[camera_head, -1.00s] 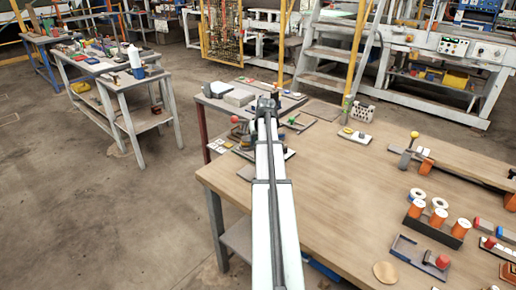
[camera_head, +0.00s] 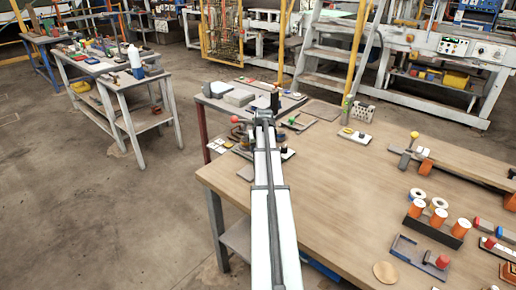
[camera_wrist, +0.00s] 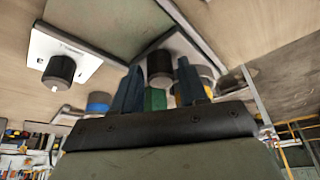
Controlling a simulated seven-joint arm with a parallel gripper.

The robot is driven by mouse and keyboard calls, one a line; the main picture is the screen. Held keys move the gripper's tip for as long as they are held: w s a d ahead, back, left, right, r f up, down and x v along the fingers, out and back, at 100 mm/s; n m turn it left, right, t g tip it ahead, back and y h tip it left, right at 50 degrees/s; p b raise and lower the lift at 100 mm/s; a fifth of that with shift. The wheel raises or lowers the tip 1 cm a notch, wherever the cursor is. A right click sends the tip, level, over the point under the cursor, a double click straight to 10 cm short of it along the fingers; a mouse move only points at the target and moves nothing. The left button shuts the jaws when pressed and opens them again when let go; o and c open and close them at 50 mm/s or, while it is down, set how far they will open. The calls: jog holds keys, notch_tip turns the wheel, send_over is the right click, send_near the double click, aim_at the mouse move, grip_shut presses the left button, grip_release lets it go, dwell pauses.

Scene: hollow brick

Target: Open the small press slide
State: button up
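My gripper (camera_wrist: 160,66) is open in the wrist view, its two dark blue fingers standing apart. A dark round knob (camera_wrist: 160,70) on a pale base shows between the fingertips, with gaps on both sides. A green part (camera_wrist: 155,99) shows behind it, between the fingers. In the head view, the end of my arm is over the far left edge of the wooden table, and its fingers are hidden there. I cannot tell for sure which part is the small press slide.
A white plate with a black knob (camera_wrist: 60,69) is beside the gripper in the wrist view. In the head view, a red ball knob (camera_head: 234,119) is left of the arm end and a green handle (camera_head: 293,120) right of it. The middle of the wooden table (camera_head: 330,190) is clear.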

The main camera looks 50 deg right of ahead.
grip_shut()
dwell(0.3)
jog(key=s, duration=0.8)
jog(key=shift+s, duration=0.4)
jog(key=shift+o, duration=1.5)
grip_release()
jog(key=shift+r, duration=0.1)
